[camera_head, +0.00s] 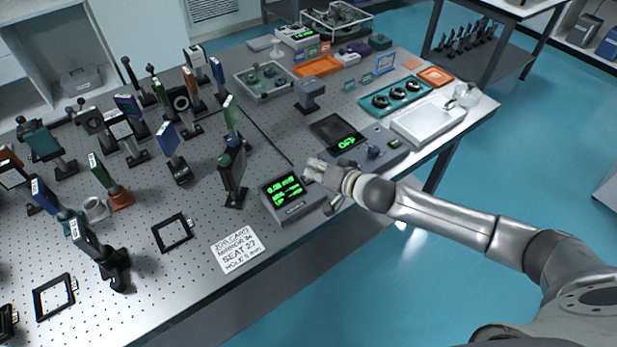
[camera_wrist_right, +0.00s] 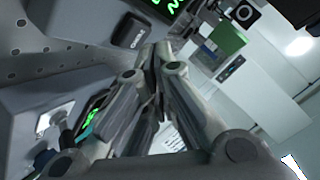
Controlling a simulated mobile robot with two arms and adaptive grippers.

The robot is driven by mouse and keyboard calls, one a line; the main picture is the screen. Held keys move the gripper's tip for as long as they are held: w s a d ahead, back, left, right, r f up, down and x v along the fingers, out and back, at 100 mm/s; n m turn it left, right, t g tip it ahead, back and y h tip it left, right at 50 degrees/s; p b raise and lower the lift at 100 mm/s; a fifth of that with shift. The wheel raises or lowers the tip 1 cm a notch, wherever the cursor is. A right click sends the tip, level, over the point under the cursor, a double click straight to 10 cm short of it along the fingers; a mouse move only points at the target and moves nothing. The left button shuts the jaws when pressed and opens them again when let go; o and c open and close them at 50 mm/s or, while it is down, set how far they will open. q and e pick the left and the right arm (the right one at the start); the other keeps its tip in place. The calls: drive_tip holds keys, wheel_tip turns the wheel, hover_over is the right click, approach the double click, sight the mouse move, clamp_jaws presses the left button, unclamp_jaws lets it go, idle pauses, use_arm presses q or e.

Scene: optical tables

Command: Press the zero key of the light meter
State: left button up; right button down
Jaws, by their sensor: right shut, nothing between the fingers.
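The light meter (camera_head: 290,193) is a dark box with green lit text, near the front edge of the optical table. A small pale label shows low on its face. In the right wrist view, part of a green display (camera_wrist_right: 172,4) shows at the top, and a dark key-like block (camera_wrist_right: 131,32) with a pale label, too small to read surely, lies below it. My right gripper (camera_head: 314,168) is shut and empty, just right of the meter's upper right corner. In the wrist view its fingertips (camera_wrist_right: 154,52) are close to the block; I cannot tell whether they touch.
A control box with a green OFF display (camera_head: 347,143) and knobs stands right of the gripper. A written card (camera_head: 238,249) lies left of the meter. A dark upright panel on a post (camera_head: 233,178) stands close behind-left. Many optic mounts fill the left table.

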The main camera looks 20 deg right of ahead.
drive_tip(key=shift+w+f, duration=0.1)
drive_tip(key=shift+f, duration=0.15)
drive_tip(key=shift+a+f, duration=0.1)
drive_tip(key=shift+f, duration=0.35)
idle(0.6)
drive_tip(key=shift+r, duration=0.1)
drive_tip(key=shift+s+r+p, duration=0.2)
drive_tip(key=shift+r+p, duration=0.5)
drive_tip(key=shift+r, duration=0.05)
drive_tip(key=r+p, duration=0.1)
drive_tip(key=s+r+p, duration=0.1)
drive_tip(key=r+p, duration=0.2)
drive_tip(key=p, duration=0.1)
drive_tip(key=shift+s+d+r, duration=0.25)
drive_tip(key=shift+d+r, duration=0.1)
idle(0.3)
drive_tip(key=shift+a, duration=0.1)
idle(0.4)
